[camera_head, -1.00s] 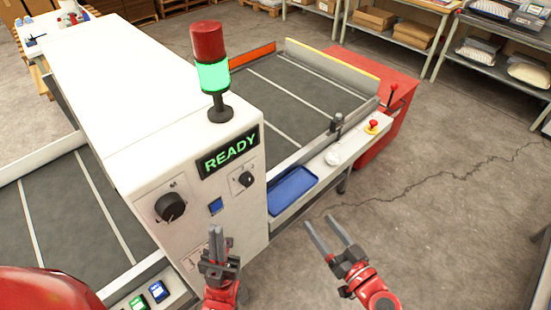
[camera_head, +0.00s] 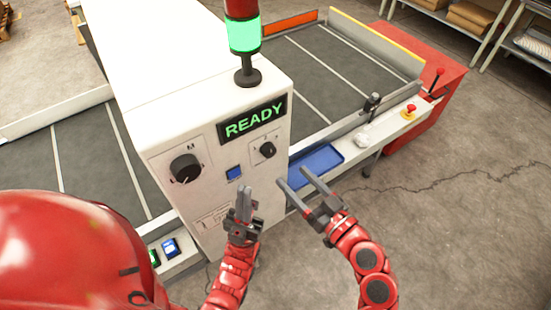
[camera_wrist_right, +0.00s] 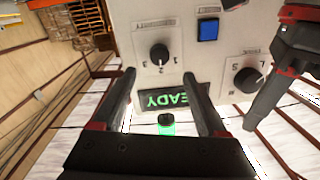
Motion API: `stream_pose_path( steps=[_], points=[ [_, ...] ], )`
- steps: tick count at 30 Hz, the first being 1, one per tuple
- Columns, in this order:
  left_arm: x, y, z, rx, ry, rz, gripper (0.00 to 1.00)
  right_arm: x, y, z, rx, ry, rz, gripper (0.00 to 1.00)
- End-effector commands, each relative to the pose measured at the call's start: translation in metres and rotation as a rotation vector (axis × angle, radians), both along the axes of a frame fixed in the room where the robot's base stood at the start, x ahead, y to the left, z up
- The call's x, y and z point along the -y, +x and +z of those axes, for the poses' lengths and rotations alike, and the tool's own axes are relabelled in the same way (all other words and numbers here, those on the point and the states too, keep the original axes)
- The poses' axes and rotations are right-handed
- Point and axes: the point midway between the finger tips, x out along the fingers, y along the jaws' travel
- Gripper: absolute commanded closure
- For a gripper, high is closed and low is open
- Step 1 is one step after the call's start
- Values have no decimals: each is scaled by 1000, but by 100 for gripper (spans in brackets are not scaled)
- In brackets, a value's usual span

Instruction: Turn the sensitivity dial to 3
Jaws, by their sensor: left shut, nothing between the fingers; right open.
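The sensitivity dial (camera_head: 268,150) is the smaller black knob on the white machine's front panel, right of the blue square button. In the right wrist view, which is turned upside down, the dial (camera_wrist_right: 160,55) sits on a plate with small numbers; its exact setting is hard to read. My right gripper (camera_head: 291,177) is open and empty, in front of and below the dial. In the wrist view its fingers (camera_wrist_right: 159,75) appear on either side of the dial, apart from it. My left gripper (camera_head: 244,188) is shut and empty, before the lower panel.
A larger black dial (camera_head: 186,168) is left of the blue button (camera_head: 234,173). The lit READY display (camera_head: 253,119) is above. A blue tray (camera_head: 318,160) and conveyor (camera_head: 310,65) lie right of the panel. Open floor (camera_head: 450,220) extends to the right.

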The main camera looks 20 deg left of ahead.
Motion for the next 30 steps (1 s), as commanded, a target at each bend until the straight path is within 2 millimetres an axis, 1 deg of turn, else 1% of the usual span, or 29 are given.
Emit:
stream_pose_path(
  steps=[1,3,6,10,16,25,26,30],
  points=[
    [0,0,13,-1,0,0,100,-11,6,9,3,2,6,25],
    [0,0,22,0,0,0,100,-25,15,7,-3,1,6,25],
    [0,0,31,0,0,0,100,-41,27,7,-1,2,5,25],
    [0,0,38,0,0,0,100,-56,38,4,-1,0,3,25],
    [0,0,43,0,0,0,100,-68,48,3,2,1,-1,25],
    [0,0,43,0,0,0,100,-69,49,1,1,0,-2,25],
    [0,0,43,0,0,0,100,-69,49,1,1,0,-2,28],
    [0,0,42,0,0,0,100,-69,49,1,0,0,-2,54]
  ],
)
